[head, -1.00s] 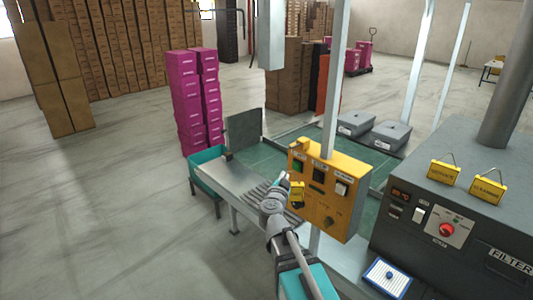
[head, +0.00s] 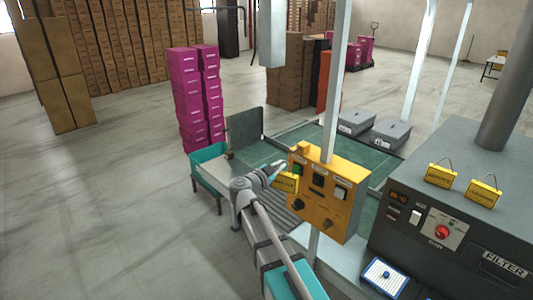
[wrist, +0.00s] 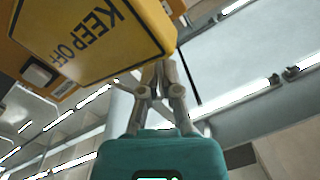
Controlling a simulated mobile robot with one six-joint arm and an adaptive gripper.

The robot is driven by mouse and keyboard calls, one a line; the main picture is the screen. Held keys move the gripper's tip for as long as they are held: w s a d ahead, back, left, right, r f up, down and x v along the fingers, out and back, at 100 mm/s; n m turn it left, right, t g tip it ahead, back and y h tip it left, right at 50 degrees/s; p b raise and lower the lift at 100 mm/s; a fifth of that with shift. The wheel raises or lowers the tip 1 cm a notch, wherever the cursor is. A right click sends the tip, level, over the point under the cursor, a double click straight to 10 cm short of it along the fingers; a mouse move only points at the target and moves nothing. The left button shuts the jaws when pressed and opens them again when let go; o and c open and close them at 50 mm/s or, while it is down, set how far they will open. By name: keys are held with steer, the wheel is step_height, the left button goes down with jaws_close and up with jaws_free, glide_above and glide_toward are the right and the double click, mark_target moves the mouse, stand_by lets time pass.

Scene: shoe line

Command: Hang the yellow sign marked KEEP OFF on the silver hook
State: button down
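The yellow KEEP OFF sign (wrist: 85,35) fills the upper left of the wrist view, its lettering tilted. In the head view the sign (head: 286,184) is in front of the left edge of the yellow control box. My gripper (wrist: 158,72) has its fingers drawn together at the sign's edge, and it appears shut on the sign; the exact contact is hidden. In the head view my gripper (head: 279,168) is just above and left of the sign. I cannot make out the silver hook in either view.
The yellow control box (head: 345,209) with knobs and switches is on a post close to my gripper. Two other yellow signs (head: 440,174) (head: 484,190) stand on the grey filter machine (head: 430,150). A teal bin (head: 207,180) is left of the conveyor. Open floor lies left.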

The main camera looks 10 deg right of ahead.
steer(key=a+r+m+g+h+p, duration=0.2)
steer(key=g, duration=0.1)
steer(key=shift+w+a+r+m, duration=0.2)
steer(key=shift+r+m, duration=0.1)
steer(key=shift+s+a+r+m+g+h+p, duration=0.2)
steer(key=shift+a+m+g+h, duration=0.15)
steer(key=shift+g, duration=0.15)
steer(key=shift+s+a+r+m+g+h+p, duration=0.15)
steer(key=shift+a+m+g+h, duration=0.15)
steer(key=shift+g, duration=0.2)
steer(key=shift+w+d, duration=0.2)
steer(key=shift+d, duration=0.1)
steer(key=shift+w+d+f+b, duration=0.15)
steer(key=shift+w+d, duration=0.65)
steer(key=shift+d, duration=0.3)
steer(key=shift+w+d+f+b, duration=0.1)
steer(key=shift+w+d+b, duration=0.05)
steer(key=shift+w+d, duration=0.75)
steer(key=shift+w+d+f+b, duration=0.15)
steer(key=shift+w+d, duration=0.5)
steer(key=shift+d, duration=0.6)
steer(key=shift+w+d+f+b, duration=0.3)
steer(key=shift+d+f+b, duration=0.15)
steer(key=shift+d+b, duration=0.05)
steer(key=shift+f, duration=0.1)
